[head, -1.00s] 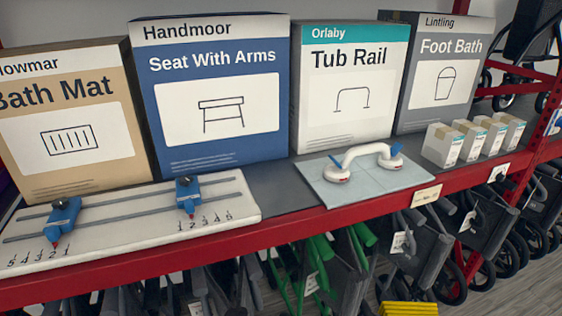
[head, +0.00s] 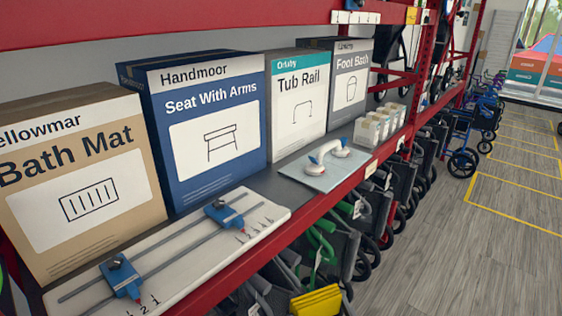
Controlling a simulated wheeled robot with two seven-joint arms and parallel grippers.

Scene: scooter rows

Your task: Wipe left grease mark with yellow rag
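A bright yellow folded thing (head: 315,301), which looks like the rag, shows at the bottom edge of the head view, below the red shelf edge. Its lower part is cut off, and I cannot tell what it rests on. I can make out no grease mark in this view. Neither of my grippers is in view.
The red-edged shelf (head: 222,270) holds a white board (head: 268,213) with rails and two blue sliders, a suction handle (head: 327,152) on a pale tile, small white boxes and large cartons (head: 219,140). Folded wheeled frames stand below.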

